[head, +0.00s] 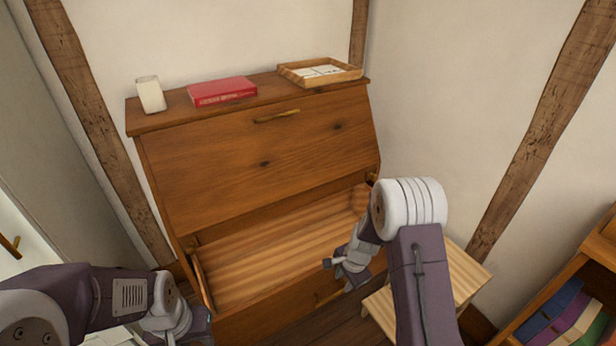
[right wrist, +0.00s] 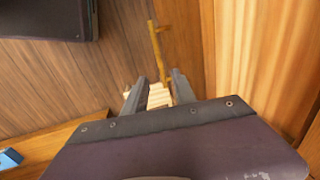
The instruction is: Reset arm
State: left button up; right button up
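My right arm reaches in from the lower right, and its gripper (head: 338,274) hangs in front of the wooden cabinet (head: 160,180), near the right part of the open lower compartment (head: 270,255). In the right wrist view the two fingers (right wrist: 157,92) are spread apart. A pale ribbed thing shows between them; I cannot tell what it is or whether they touch it. A brass handle (right wrist: 157,50) lies beyond the fingertips. My left arm comes in at the lower left, and its gripper (head: 195,325) is mostly hidden at the bottom edge.
The cabinet's upper front with its handle (head: 277,116) is shut. A white cup (head: 151,95), a red book (head: 222,91) and a wooden tray (head: 320,72) stand on top. A wooden stool (head: 465,275) is right of my right arm. A bookshelf (head: 590,262) stands at the far right.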

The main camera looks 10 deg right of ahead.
jog(key=s+a+r+n, duration=0.2)
jog(key=s+r+n, duration=1)
jog(key=s+n, duration=0.3)
notch_tip(320, 180, up, 16)
jog(key=s+m+p, duration=0.1)
jog(key=p, duration=1.4)
jog(key=shift+s+a+g+h+p, duration=0.2)
jog(key=shift+g+h+p, duration=0.1)
jog(key=shift+g+p, duration=0.1)
